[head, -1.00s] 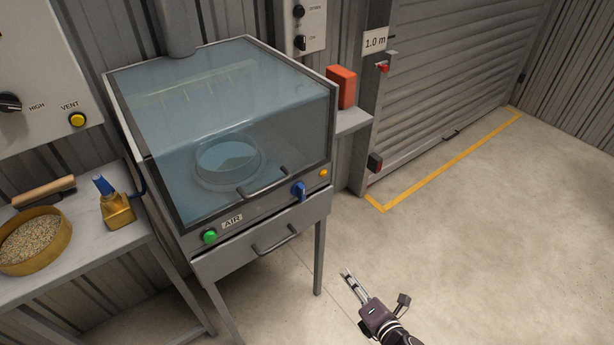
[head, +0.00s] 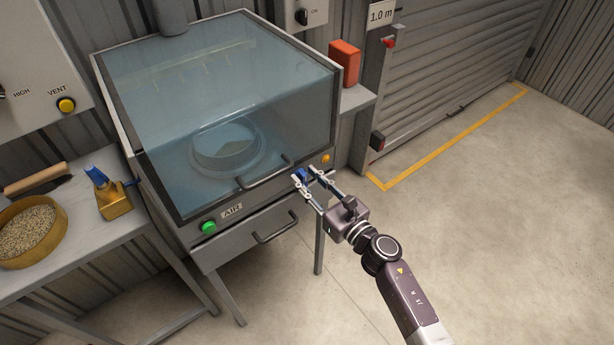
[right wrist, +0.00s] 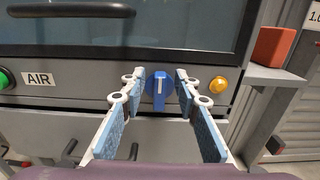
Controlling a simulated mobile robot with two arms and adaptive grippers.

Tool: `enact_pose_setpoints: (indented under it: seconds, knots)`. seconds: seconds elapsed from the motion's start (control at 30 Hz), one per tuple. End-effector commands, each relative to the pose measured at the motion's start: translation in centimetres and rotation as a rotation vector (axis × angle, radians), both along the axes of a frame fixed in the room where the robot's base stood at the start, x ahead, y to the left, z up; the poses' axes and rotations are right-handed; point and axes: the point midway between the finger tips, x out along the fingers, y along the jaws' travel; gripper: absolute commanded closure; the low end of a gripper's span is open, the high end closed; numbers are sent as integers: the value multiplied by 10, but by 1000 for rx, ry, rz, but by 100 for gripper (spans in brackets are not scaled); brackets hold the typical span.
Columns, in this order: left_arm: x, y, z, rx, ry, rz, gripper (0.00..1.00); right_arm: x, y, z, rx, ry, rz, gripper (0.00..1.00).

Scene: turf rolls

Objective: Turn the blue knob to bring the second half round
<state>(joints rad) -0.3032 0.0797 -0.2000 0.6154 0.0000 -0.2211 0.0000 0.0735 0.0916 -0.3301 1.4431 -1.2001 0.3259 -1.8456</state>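The blue knob (right wrist: 159,92) is on the front panel of the glass-topped cabinet (head: 185,222); its white mark stands upright in the right wrist view. In the head view the knob (head: 302,175) is partly hidden by my right gripper. My right gripper (right wrist: 160,80) is open, with one finger on each side of the knob. A gap shows between each finger and the knob; how far the tips reach along it I cannot tell. A round ring-shaped part (head: 228,145) sits inside the cabinet under the glass. My left gripper is not in view.
A green button (head: 208,227) beside the AIR label and an amber button (right wrist: 218,85) flank the knob. A lid handle (head: 265,172) is just left of my gripper. A red box (head: 344,64) stands on a side shelf. The floor at right is clear.

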Motion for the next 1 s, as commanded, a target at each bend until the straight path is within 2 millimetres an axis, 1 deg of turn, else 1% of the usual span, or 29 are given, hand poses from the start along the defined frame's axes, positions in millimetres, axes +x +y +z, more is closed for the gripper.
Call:
enact_pose_setpoints:
  seconds: [0.13, 0.33, 0.5, 0.6, 1.0]
  knots:
    - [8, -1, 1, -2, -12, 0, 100, 4, 3, 0, 1, 1, 0, 71]
    - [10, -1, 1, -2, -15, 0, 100, 3, 3, 0, 0, 1, -1, 72]
    - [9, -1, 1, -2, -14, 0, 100, 3, 2, 0, 0, 1, -1, 91]
    - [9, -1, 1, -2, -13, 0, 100, 3, 2, 0, 0, 1, -1, 100]
    - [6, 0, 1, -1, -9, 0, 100, 4, 2, -1, 31, 24, 0, 100]
